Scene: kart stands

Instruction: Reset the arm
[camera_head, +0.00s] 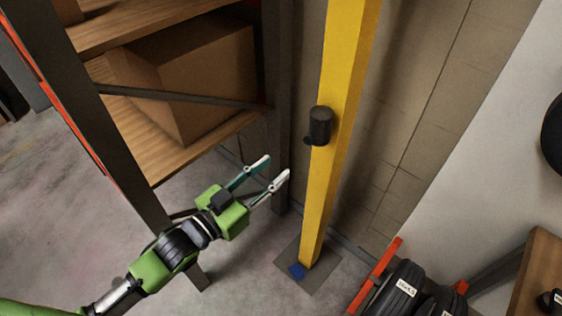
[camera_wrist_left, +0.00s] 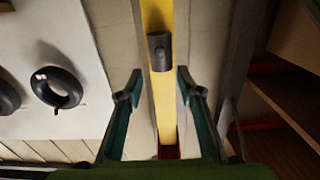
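My left arm comes in from the lower left of the head view. Its green left gripper (camera_head: 270,173) is open and empty, with its two fingers apart. It points toward a yellow post (camera_head: 335,130) that has a black cylindrical fitting (camera_head: 320,126) on it. The gripper is to the left of the post and below the fitting, not touching either. In the left wrist view the open fingers (camera_wrist_left: 158,85) frame the post (camera_wrist_left: 160,110), with the black fitting (camera_wrist_left: 160,50) between and beyond the fingertips. My right gripper is in neither view.
A shelf rack (camera_head: 130,165) with a cardboard box (camera_head: 200,75) stands at the left, close to my left arm. Black tires (camera_head: 403,288) sit on an orange rack (camera_head: 378,272) at the lower right. A wall is behind the post.

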